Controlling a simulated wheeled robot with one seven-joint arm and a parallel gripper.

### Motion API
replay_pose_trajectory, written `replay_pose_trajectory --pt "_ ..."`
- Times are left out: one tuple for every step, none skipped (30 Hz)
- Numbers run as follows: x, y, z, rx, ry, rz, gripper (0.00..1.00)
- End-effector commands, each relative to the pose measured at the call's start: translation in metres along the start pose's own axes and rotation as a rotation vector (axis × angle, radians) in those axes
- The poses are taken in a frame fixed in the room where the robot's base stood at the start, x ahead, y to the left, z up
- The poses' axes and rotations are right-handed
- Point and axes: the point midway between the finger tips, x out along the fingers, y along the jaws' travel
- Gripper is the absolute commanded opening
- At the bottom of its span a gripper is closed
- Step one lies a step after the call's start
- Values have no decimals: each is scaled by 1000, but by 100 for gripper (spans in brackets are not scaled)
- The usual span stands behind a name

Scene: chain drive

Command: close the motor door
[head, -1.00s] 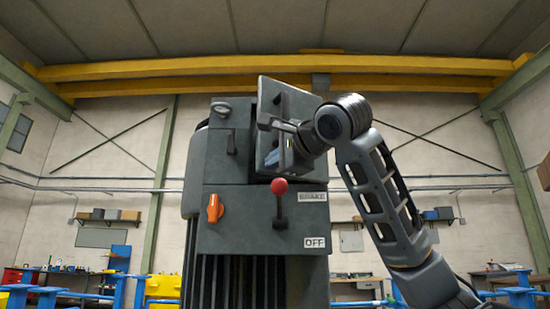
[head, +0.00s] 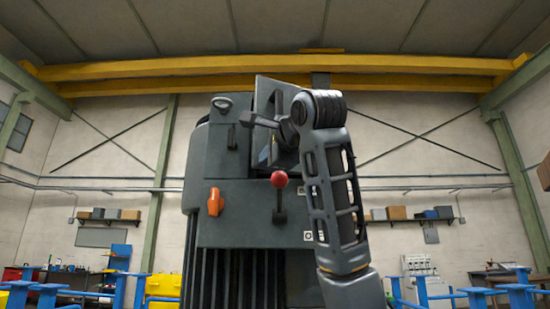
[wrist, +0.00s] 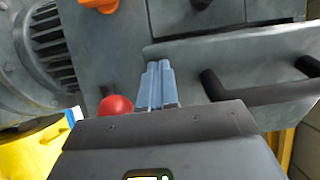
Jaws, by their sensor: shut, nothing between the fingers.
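The motor door (head: 263,92) is a grey panel with a dark bar handle at the upper right of the grey motor housing (head: 222,165). It stands out at an angle from the housing, ajar. My gripper (head: 265,155) is in front of the door's lower part, and my wrist and arm hide the door's right side. In the wrist view my gripper (wrist: 156,66) has its pale blue fingers together and empty. They are beside the edge of the door (wrist: 225,55), left of its handle (wrist: 265,92); I cannot tell whether they touch.
A red-knobbed lever (head: 279,180) stands just below the gripper; its knob (wrist: 115,106) is close to the fingers in the wrist view. An orange rotary handle (head: 215,202) is on the housing's left. Blue railings (head: 500,290) and workbenches are behind.

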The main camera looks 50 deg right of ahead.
Motion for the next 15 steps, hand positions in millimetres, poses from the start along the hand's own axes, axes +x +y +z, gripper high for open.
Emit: replay_pose_trajectory --pt "3 2 4 4 7 3 0" --pt "5 2 4 3 16 4 0" --pt "7 2 4 3 27 4 0" --pt "9 2 4 3 37 4 0" --pt "10 2 5 2 45 3 0" --pt "12 1 5 2 57 3 0" --pt "14 1 5 1 66 3 0" --pt "16 1 6 2 74 3 0" --pt "18 1 6 1 87 4 0" --pt "20 0 6 1 96 4 0" --pt "21 0 6 0 106 4 0" --pt "24 0 7 1 118 3 0" --pt "26 0 7 0 138 4 0" --pt "28 0 8 -1 158 4 0" --pt "30 0 8 -2 187 4 0"
